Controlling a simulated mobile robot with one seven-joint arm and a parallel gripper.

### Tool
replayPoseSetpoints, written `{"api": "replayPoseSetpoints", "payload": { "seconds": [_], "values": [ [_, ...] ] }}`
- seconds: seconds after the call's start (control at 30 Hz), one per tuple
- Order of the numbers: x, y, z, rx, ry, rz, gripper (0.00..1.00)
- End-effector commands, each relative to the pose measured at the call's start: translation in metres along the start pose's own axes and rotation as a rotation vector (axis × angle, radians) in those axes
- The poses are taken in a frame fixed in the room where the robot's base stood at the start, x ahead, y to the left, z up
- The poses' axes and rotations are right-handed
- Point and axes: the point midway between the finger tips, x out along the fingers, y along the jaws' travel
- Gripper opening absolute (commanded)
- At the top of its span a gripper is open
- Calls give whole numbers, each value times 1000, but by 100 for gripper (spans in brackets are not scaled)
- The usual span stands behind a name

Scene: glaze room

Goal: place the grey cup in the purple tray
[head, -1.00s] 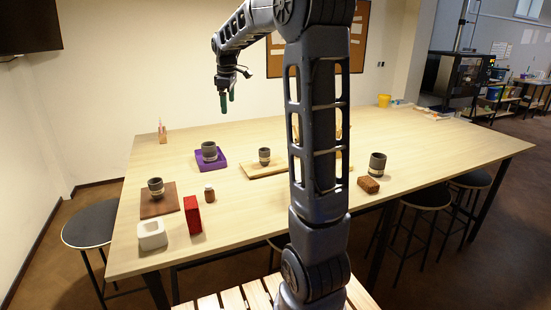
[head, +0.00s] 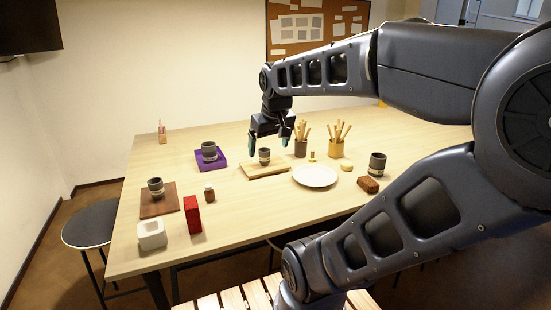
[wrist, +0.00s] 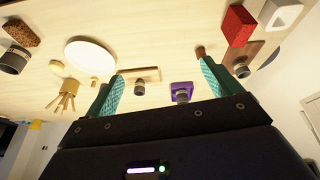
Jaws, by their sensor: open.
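Several similar dark grey cups with a pale band stand on the table, and I cannot tell which one the task means. One cup (head: 209,149) stands in the purple tray (head: 222,164). A smaller cup (head: 264,154) stands on a light wooden board (head: 282,168). Another cup (head: 155,185) is on a brown board, and one (head: 378,161) stands at the right. My gripper (head: 268,143) is open and empty, near the smaller cup in the head view. In the wrist view, the smaller cup (wrist: 139,86) and the purple tray (wrist: 181,87) show between the fingers.
A white plate (head: 315,176) and two holders of wooden tools (head: 301,148) are right of the light board. A brown block (head: 368,184) lies by the right cup.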

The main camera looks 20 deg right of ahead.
Motion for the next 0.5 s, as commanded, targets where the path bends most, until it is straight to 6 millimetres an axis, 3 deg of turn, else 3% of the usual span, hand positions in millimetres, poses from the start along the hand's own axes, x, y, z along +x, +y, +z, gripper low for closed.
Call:
{"api": "replayPoseSetpoints", "payload": {
  "seconds": [0.1, 0.2, 0.5],
  "values": [
    [6, -2, 27, 74, 18, 1, 90],
    [9, -3, 40, 115, 25, 1, 90],
    [12, -4, 46, 137, 27, 0, 90]
  ]
}}
